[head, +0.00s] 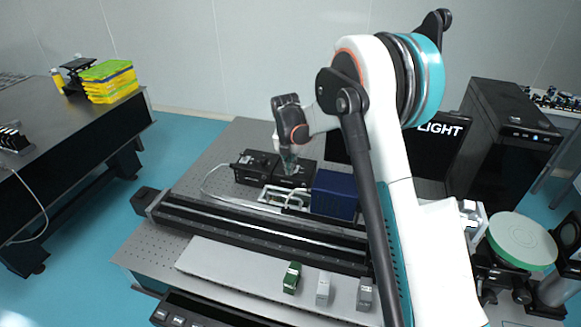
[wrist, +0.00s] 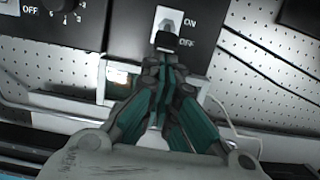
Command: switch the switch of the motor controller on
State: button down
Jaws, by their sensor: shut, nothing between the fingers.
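In the wrist view, a black box panel carries a switch (wrist: 170,20) on a pale plate, with ON printed at its upper right and OFF at its lower right. My gripper (wrist: 165,42) is shut and empty, its fingertips at the lower edge of the switch plate. They cover part of it, and I cannot tell whether they touch it or which way the switch is set. In the head view, my gripper (head: 289,168) points down over the right one of two black boxes, the motor controller (head: 296,180); the switch is hidden there.
A second black box (head: 254,167) with a dial (wrist: 65,14) stands just left. A blue box (head: 335,194) stands close at the right. A long black rail (head: 240,225) runs in front, and a thin cable (head: 207,182) loops at the left.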

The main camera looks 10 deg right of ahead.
jog(key=shift+w+d+r, duration=0.15)
jog(key=shift+w+r, duration=0.05)
jog(key=shift+r, duration=0.05)
jog(key=shift+w+d+r, duration=0.25)
jog(key=shift+w+r, duration=0.15)
jog(key=shift+w, duration=0.05)
jog(key=shift+w+d+r, duration=0.35)
jog(key=shift+w+d, duration=0.05)
jog(key=shift+w, duration=0.25)
jog(key=shift+s+a, duration=0.1)
jog(key=shift+r, duration=0.1)
jog(key=shift+r+p, duration=0.3)
jog(key=shift+r, duration=0.4)
